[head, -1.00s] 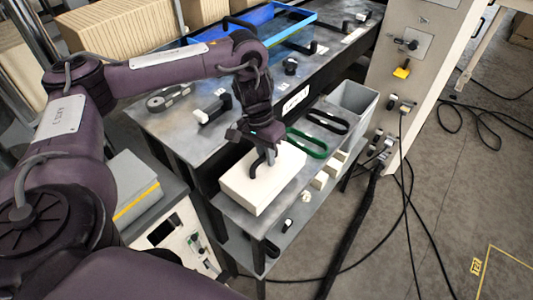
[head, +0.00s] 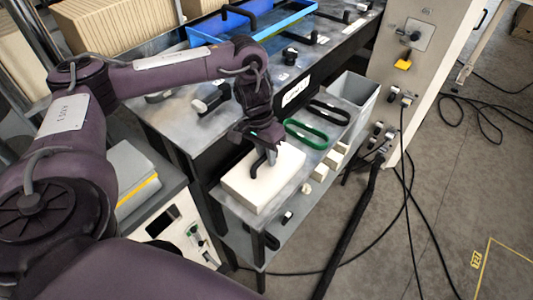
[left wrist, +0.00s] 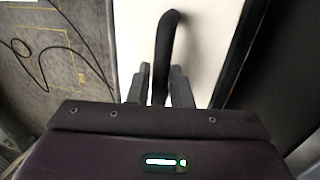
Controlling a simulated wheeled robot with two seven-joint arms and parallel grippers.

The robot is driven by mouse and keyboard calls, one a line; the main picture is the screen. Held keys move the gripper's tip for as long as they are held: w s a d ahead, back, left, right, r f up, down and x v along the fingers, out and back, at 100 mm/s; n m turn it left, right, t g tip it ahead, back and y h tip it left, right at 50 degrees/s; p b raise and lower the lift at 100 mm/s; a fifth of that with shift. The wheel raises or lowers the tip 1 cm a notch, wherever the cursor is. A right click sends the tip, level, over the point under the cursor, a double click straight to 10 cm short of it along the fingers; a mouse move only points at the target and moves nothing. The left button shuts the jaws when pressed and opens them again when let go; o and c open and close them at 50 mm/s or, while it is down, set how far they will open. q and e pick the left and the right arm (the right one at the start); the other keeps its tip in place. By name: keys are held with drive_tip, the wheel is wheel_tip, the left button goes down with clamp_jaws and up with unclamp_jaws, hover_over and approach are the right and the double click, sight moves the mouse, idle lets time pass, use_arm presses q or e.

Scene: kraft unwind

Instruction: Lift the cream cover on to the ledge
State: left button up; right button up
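The cream cover (head: 249,191) is a pale, flat box shape lying level on the lower grey shelf, below the dark table top. It has a black arched handle (left wrist: 166,45) on its top. My left gripper (head: 264,157) comes down from above over the middle of the cover. In the left wrist view its two fingers (left wrist: 160,88) stand close on either side of the handle and look shut on it. The contact itself is hard to see. My right gripper is not in view. I cannot tell for sure which surface is the ledge.
A green loop (head: 306,134), a black loop (head: 328,112) and small cream blocks (head: 335,160) lie right of the cover. A grey bin (head: 354,95) stands behind them. A blue tray (head: 260,25) sits on the table top. A control panel (head: 410,60) and cables are at the right.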

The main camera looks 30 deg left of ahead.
use_arm(q)
drive_tip(key=o, duration=0.4)
drive_tip(key=r+p, duration=0.1)
drive_tip(key=r, duration=0.1)
drive_tip(key=a+r+p, duration=0.1)
drive_tip(key=r, duration=0.2)
drive_tip(key=r+p, duration=0.1)
drive_tip(key=r, duration=0.1)
drive_tip(key=shift+a+r, duration=0.25)
drive_tip(key=shift+r, duration=0.1)
drive_tip(key=shift+f, duration=0.1)
